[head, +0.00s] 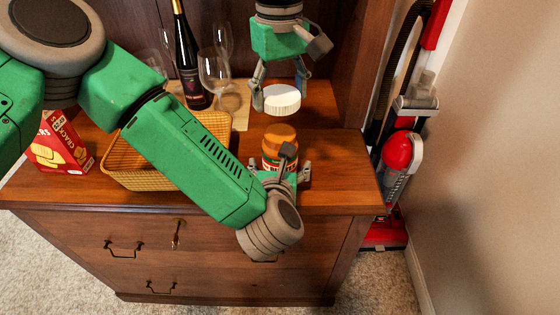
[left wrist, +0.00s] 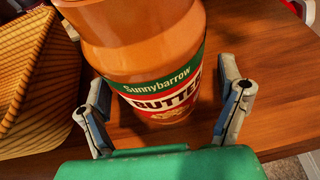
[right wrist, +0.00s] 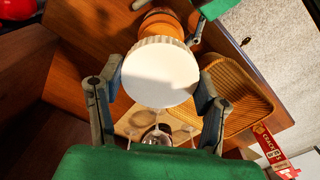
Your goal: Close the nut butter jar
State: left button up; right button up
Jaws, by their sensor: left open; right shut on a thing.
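The nut butter jar (head: 279,147) stands upright on the wooden hutch top, with an orange-brown body and a green and red label. In the left wrist view the jar (left wrist: 165,60) stands between the fingers of my open left gripper (left wrist: 158,108), with a gap at the right finger. In the head view my left gripper (head: 280,178) is low at the jar's front. My right gripper (head: 280,90) is shut on the white lid (head: 281,99), held above the jar and apart from it. The lid (right wrist: 160,75) covers part of the jar (right wrist: 162,22) in the right wrist view.
A wicker basket (head: 136,178) stands left of the jar, partly behind my left arm. A red cracker box (head: 60,146) is at far left. A wine bottle (head: 187,60) and wine glasses (head: 214,72) stand behind. The hutch's side panel is right of my right gripper.

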aim_at(279, 133)
pick_arm(q)
jog(key=shift+w+f, duration=0.15)
jog(key=shift+w, duration=0.2)
jog(key=shift+c, duration=0.4)
jog(key=c, duration=1.7)
pick_arm(e)
jog(key=shift+f, duration=2.45)
jog(key=shift+f, duration=0.85)
jog(key=shift+f, duration=0.55)
pick_arm(q)
grip_shut()
pick_arm(e)
jog(key=m, duration=0.6)
jog(key=shift+a+m, duration=0.1)
jog(key=shift+m, duration=0.2)
